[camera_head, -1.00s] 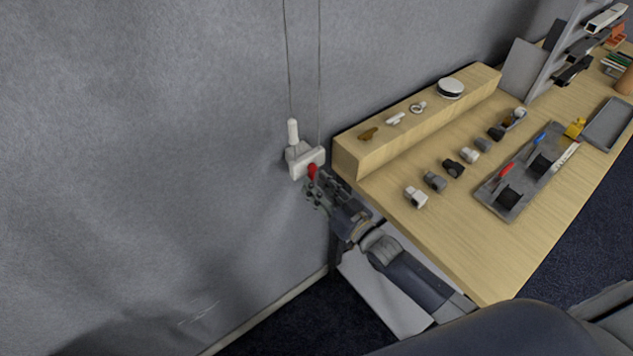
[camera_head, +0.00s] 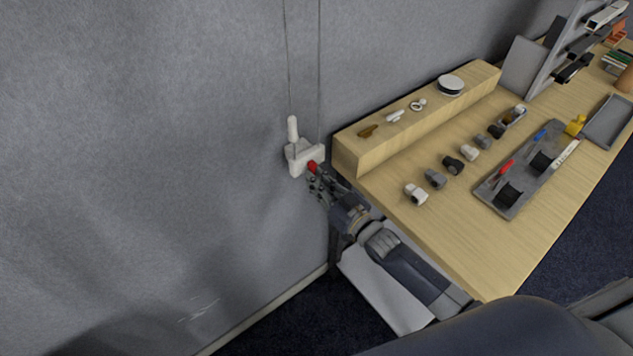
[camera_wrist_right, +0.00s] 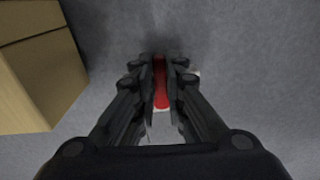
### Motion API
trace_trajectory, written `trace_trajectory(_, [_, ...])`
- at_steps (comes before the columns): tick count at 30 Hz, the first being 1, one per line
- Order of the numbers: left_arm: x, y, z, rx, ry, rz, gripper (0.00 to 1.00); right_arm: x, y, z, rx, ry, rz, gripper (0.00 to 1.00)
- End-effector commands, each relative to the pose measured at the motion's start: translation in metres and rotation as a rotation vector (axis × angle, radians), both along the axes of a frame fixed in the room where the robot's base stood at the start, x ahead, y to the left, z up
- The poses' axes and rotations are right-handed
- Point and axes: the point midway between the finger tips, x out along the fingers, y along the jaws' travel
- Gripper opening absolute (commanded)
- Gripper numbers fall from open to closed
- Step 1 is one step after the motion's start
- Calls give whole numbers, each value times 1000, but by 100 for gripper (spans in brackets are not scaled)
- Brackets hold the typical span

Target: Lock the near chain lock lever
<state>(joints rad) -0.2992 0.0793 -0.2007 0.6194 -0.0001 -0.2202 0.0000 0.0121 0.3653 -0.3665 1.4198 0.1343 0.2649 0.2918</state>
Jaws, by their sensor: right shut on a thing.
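The chain lock is a white block (camera_head: 302,158) on the grey wall, with an upright white post (camera_head: 293,130) and two thin dark cords running up from it. Its red lever (camera_head: 312,167) is at the block's lower right. My right gripper (camera_head: 316,173) is shut on the red lever. In the right wrist view the red lever (camera_wrist_right: 161,84) lies between the two fingers of the right gripper (camera_wrist_right: 161,75). The fingers hide the lever's edges, and only a little of the white block shows behind it. My left gripper is not in view.
A wooden table (camera_head: 455,235) stands right of the lock, its raised wooden ledge (camera_head: 425,118) close to my right gripper. Small parts and a grey tray (camera_head: 488,206) lie on the table. The wall left of the lock is clear.

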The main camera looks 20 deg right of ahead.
Motion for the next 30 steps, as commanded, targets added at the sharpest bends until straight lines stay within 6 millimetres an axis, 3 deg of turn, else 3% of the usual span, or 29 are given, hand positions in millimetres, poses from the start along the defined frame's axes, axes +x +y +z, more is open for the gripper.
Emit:
trace_trajectory(4, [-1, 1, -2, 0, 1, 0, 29, 1, -3, 0, -83, -31, 0, 0])
trace_trajectory(12, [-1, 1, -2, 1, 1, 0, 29, 1, -3, 0, -90, -33, 0, 0])
trace_trajectory(13, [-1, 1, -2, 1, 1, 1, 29, 1, -3, 0, -90, -33, 0, 18])
trace_trajectory(15, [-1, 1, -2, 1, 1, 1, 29, 1, -4, 0, -89, -32, -1, 32])
trace_trajectory(26, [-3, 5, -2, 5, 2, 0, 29, 0, -4, 0, -87, -32, 0, 32])
trace_trajectory(30, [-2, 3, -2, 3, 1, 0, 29, -11, -8, -2, -87, -29, -1, 32])
